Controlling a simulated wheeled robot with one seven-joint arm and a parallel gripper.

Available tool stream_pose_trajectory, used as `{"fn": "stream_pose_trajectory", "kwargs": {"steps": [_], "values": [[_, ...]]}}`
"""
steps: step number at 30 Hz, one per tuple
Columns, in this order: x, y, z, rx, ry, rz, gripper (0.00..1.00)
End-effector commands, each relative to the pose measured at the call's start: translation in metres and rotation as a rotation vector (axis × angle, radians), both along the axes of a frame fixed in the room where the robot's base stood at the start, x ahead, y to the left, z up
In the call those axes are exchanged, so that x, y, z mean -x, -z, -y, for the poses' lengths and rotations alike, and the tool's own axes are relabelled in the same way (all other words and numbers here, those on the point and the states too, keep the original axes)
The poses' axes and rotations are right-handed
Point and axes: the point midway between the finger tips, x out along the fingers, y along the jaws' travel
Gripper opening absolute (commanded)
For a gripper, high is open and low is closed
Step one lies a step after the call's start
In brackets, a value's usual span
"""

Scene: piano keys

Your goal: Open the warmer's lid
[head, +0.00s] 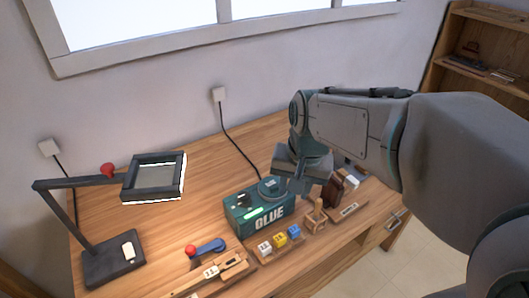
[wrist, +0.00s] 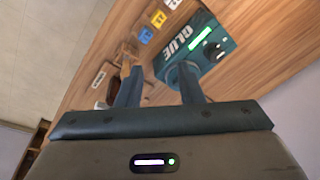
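The warmer (head: 255,216) is a teal box marked GLUE with a lit green strip, standing on the wooden desk. It also shows upside down in the wrist view (wrist: 192,42). Its round teal lid (head: 271,187) lies flat on top and looks closed. My gripper (head: 296,188) is at the right side of the lid. In the wrist view my gripper (wrist: 160,69) has its two fingers spread apart with nothing held between them. The right finger overlaps the lid's edge there; I cannot tell whether it touches. Part of the lid is hidden by the finger.
White, yellow and blue blocks (head: 280,240) sit on a strip in front of the warmer. A wooden stamp (head: 317,217) stands right of them. A blue tool with a red ball (head: 206,247) lies nearby.

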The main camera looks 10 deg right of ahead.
Motion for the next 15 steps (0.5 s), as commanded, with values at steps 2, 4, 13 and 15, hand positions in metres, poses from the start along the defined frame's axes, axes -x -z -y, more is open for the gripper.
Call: {"fn": "stream_pose_trajectory", "kwargs": {"steps": [2,4,13,15], "values": [[-0.025,-0.007,0.001,-0.021,0.111,-0.037,0.34],[-0.045,-0.010,0.001,-0.036,0.217,-0.067,0.34],[-0.121,-0.007,-0.001,-0.035,0.617,-0.158,0.34],[-0.132,-0.005,-0.001,-0.029,0.678,-0.167,0.34]]}}
